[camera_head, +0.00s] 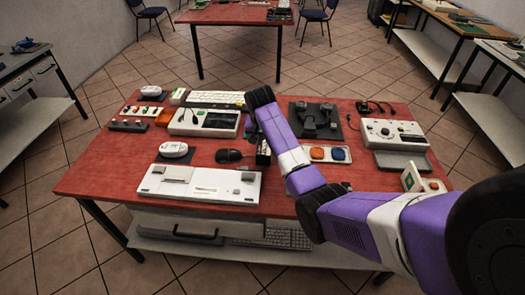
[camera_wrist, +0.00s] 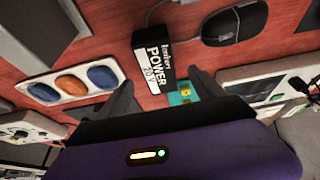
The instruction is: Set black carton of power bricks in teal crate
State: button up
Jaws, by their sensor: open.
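The black carton (camera_wrist: 152,58) with a white "POWER 20V" label lies ahead of my gripper (camera_wrist: 162,79) in the wrist view. My two fingers are spread apart, one towards each side of the carton's near end. I see no grip on it. In the head view the carton (camera_head: 263,152) shows as a small dark block beside my arm, and my fingers cannot be made out there. A small teal patch with yellow parts (camera_wrist: 182,93) shows by the right finger in the wrist view. Whether it belongs to the teal crate, I cannot tell.
A black mouse (camera_head: 230,156) and a white keyboard unit (camera_head: 200,184) lie left of the carton. A tray with orange and blue pads (camera_head: 329,153) is to its right. A white device (camera_head: 205,121) stands behind left. The red table (camera_head: 110,170) has bare strips between items.

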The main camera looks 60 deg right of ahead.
aim_at(265, 145)
jog(key=shift+p+x, duration=0.3)
jog(key=shift+x, duration=2.7)
jog(key=shift+s+d, duration=0.1)
jog(key=shift+d, duration=0.1)
jog(key=shift+r, duration=0.1)
grip_shut()
